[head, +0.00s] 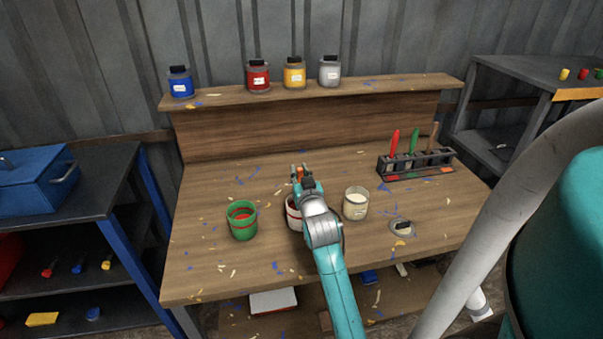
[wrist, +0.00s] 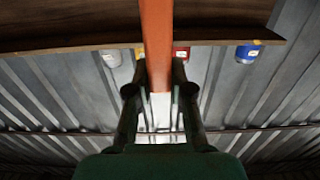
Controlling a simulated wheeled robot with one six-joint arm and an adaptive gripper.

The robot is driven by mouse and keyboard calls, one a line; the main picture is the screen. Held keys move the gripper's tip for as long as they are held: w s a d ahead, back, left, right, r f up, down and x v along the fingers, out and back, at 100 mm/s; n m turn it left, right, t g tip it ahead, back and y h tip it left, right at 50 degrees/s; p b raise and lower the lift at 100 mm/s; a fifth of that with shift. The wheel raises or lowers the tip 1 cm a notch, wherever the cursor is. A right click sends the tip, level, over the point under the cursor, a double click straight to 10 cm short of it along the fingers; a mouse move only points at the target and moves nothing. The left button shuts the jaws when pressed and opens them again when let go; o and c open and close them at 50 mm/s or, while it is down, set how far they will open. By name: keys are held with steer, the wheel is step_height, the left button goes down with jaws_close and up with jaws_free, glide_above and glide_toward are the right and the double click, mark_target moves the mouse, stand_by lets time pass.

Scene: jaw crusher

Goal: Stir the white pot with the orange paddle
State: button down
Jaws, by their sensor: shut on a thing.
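My gripper (head: 303,180) is shut on the orange paddle (head: 296,172). In the wrist view the paddle (wrist: 157,45) runs between the two fingers (wrist: 159,80) as a flat orange strip. The white pot (head: 291,212), with a reddish band, stands on the bench right below and behind my gripper, which hides much of it. The paddle's lower end is hidden, so I cannot tell whether it is inside the pot.
A green pot (head: 242,220) stands left of the white pot, and a cream-filled jar (head: 355,204) right of it. A lid (head: 402,228) lies at right. A dark rack (head: 418,173) holds red, green and brown handles. Several jars line the wooden shelf (head: 215,96).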

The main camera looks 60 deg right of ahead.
steer(key=shift+r, duration=4.95)
steer(key=shift+r, duration=2.5)
